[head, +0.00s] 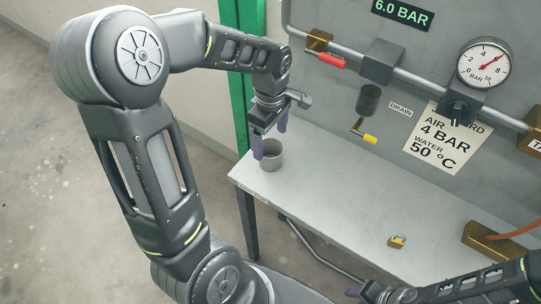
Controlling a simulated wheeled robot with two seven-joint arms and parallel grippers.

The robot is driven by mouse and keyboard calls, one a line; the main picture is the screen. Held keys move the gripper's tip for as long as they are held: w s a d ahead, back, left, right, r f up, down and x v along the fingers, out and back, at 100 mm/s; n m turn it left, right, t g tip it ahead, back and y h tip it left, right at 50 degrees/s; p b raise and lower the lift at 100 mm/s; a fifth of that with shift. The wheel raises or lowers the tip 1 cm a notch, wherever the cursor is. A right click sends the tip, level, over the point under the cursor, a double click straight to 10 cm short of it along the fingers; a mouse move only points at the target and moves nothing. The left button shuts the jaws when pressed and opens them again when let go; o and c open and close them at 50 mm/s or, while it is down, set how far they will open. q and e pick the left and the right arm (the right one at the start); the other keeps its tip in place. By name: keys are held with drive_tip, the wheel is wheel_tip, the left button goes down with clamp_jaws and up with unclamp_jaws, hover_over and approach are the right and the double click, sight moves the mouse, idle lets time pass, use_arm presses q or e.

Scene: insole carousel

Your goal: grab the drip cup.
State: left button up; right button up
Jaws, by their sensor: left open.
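The drip cup (271,160) is a small grey open-topped cylinder. It stands upright near the left corner of the grey table. My left gripper (269,144) is open right over the cup, pointing down. Its near purple finger overlaps the cup's left rim in the picture. Its far purple finger shows above and behind the cup. I cannot tell whether either finger touches it.
The grey table (340,190) is mostly clear. A small brass padlock (397,241) lies on it, and a brass block (490,240) sits at the right. The panel behind carries a pipe, a gauge (484,63) and a yellow-handled drain valve (369,138). A green post (240,75) stands behind my left arm.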

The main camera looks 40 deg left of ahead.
sight(270, 150)
use_arm(q)
wheel_tip(270, 150, down, 5)
drive_tip(key=shift+f+p, duration=0.1)
drive_tip(key=shift+p, duration=0.55)
drive_tip(key=shift+c, duration=0.2)
drive_tip(key=c, duration=1.4)
